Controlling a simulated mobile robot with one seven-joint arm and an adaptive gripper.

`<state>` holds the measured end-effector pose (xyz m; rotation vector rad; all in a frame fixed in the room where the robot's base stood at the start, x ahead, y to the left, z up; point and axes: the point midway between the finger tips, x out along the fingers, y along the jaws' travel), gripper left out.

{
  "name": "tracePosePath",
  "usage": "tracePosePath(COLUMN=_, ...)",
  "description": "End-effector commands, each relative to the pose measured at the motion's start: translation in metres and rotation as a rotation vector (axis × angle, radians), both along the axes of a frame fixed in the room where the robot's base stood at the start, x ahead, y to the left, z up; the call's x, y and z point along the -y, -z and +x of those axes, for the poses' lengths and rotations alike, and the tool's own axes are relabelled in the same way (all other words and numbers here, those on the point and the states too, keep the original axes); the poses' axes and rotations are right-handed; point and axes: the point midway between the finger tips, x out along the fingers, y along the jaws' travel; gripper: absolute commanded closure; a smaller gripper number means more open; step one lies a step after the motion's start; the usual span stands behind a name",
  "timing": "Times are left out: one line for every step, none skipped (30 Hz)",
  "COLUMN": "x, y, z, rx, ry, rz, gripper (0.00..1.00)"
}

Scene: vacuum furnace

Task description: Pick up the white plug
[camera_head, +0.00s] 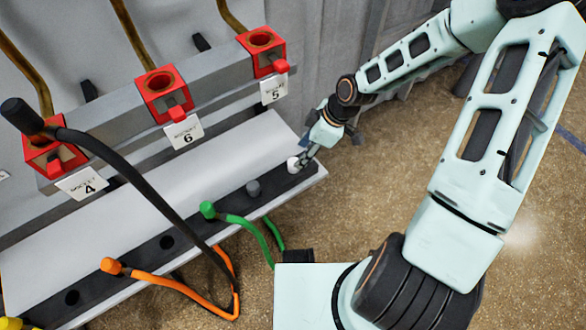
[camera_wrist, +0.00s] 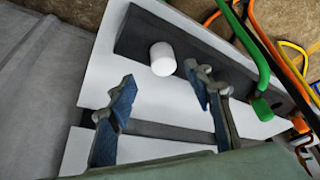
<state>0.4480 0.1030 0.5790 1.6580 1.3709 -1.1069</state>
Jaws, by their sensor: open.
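The white plug (camera_head: 293,164) sits upright at the right end of a dark strip (camera_head: 225,204) on the white ledge. In the wrist view the white plug (camera_wrist: 163,59) stands just beyond my fingertips, near the middle between them. My gripper (camera_head: 301,160) is at the plug in the head view, its fingers partly covering it. In the wrist view my gripper (camera_wrist: 162,84) is open, one finger on each side, with nothing held. I cannot tell whether a finger touches the plug.
Red sockets (camera_head: 165,93) line the panel above. A black cable (camera_head: 125,178) hangs across the left. Open floor lies to the right.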

Motion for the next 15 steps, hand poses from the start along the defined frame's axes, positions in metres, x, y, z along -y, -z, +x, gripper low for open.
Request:
tracePosePath(x=-0.001, y=0.004, z=0.0, rx=0.0, ry=0.0, rz=-0.001, gripper=0.53)
tracePosePath(x=-0.002, y=0.007, z=-0.001, rx=-0.001, ry=0.001, rz=-0.001, gripper=0.53)
tracePosePath(x=-0.004, y=0.012, z=-0.001, rx=-0.002, ry=-0.001, rz=-0.002, gripper=0.53)
tracePosePath(x=-0.006, y=0.016, z=-0.002, rx=-0.002, ry=-0.002, rz=-0.002, gripper=0.53)
tracePosePath(x=-0.008, y=0.021, z=-0.003, rx=-0.002, ry=-0.002, rz=-0.001, gripper=0.53)
tracePosePath(x=-0.011, y=0.027, z=-0.003, rx=0.0, ry=-0.002, rz=-0.001, gripper=0.53)
tracePosePath(x=-0.013, y=0.032, z=-0.004, rx=-0.001, ry=-0.003, rz=-0.002, gripper=0.53)
tracePosePath(x=-0.015, y=0.036, z=-0.004, rx=-0.002, ry=-0.002, rz=-0.002, gripper=0.53)
tracePosePath(x=-0.017, y=0.04, z=-0.003, rx=-0.001, ry=0.0, rz=-0.002, gripper=0.53)
tracePosePath(x=-0.019, y=0.043, z=-0.002, rx=0.0, ry=0.0, rz=-0.001, gripper=0.53)
tracePosePath(x=-0.02, y=0.045, z=-0.002, rx=0.0, ry=0.0, rz=-0.001, gripper=0.53)
tracePosePath(x=-0.02, y=0.047, z=-0.002, rx=-0.001, ry=0.001, rz=-0.001, gripper=0.53)
tracePosePath(x=-0.021, y=0.049, z=-0.002, rx=0.0, ry=0.002, rz=-0.001, gripper=0.53)
tracePosePath(x=-0.021, y=0.049, z=-0.001, rx=0.0, ry=0.002, rz=-0.002, gripper=0.53)
tracePosePath(x=-0.021, y=0.049, z=-0.001, rx=0.0, ry=0.002, rz=-0.002, gripper=0.53)
